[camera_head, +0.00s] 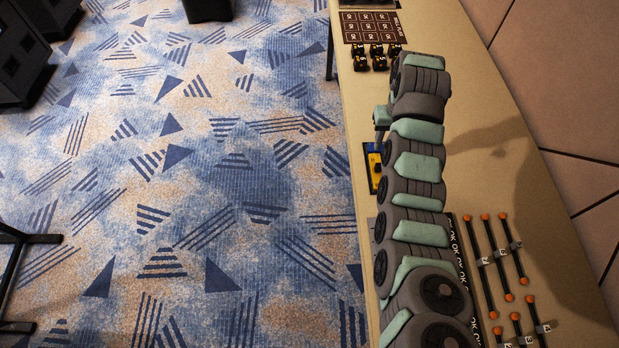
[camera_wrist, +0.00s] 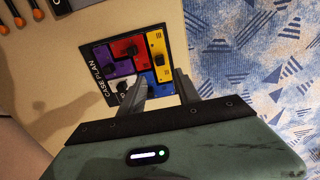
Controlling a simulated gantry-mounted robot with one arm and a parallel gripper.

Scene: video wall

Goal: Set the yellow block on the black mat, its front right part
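The yellow block (camera_wrist: 155,41), with a black knob on top, lies on the case plan board (camera_wrist: 98,66) at its right edge in the wrist view. It also shows in the head view (camera_head: 376,171), partly hidden by my arm. My gripper (camera_wrist: 160,79) is open and empty, its two fingers apart near the board, with the yellow block just beyond the fingertips. The black mat (camera_head: 463,250), with OK lettering along its edge, lies on the table, largely covered by my arm. A corner of a dark mat shows at the top of the wrist view (camera_wrist: 66,5).
Purple (camera_wrist: 103,57), red (camera_wrist: 124,48) and blue pieces share the board. Black rods with orange ends (camera_head: 487,265) lie right of the mat. A brown OK grid sheet (camera_head: 367,26) and small dark knobbed pieces (camera_head: 376,57) are at the far end. The table's left edge is close to the board.

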